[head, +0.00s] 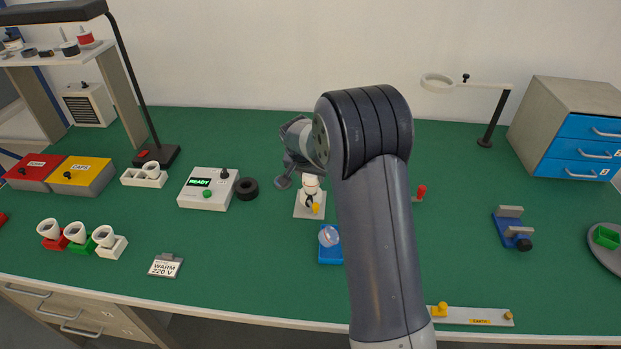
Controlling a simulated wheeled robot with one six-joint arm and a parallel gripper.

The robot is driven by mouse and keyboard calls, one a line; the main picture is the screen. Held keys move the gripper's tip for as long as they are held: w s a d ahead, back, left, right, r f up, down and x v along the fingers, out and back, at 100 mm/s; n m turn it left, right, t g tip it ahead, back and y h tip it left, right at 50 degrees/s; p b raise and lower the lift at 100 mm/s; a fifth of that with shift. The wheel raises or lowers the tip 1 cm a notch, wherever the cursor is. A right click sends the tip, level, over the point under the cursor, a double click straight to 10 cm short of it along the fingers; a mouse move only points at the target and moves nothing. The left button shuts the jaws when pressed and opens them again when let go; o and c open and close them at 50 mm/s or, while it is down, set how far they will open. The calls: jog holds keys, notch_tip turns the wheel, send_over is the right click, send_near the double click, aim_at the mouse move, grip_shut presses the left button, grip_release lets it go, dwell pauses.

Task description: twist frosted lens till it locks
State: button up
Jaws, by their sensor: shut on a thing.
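My gripper (297,176) is above a white fixture (302,212) in the middle of the green table. The fixture has a square base and a small orange part at its front. My gripper is shut on a small whitish piece (311,184) at the top of the fixture, which appears to be the frosted lens. My fingers and wrist hide part of it, so I cannot tell its seating or how far it is turned. A clear, dome-like piece (328,236) sits on a blue stand (330,256) just in front, partly behind my arm.
A tester box (207,187) reading READY and a black ring (246,188) stand left of the fixture. Several bulbs in coloured holders (80,237) are at the left front. A blue clamp (512,232) is at the right. The table between my arm and the clamp is mostly clear.

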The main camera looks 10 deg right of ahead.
jog(key=shift+f+m+b, duration=0.15)
jog(key=shift+m+b, duration=0.15)
jog(key=shift+a+m+g+h+b, duration=0.1)
jog(key=shift+m+g+h+b, duration=0.25)
jog(key=shift+m+b, duration=0.4)
jog(key=o, duration=1)
jog(key=v, duration=1.1)
jog(key=shift+w+f, duration=0.1)
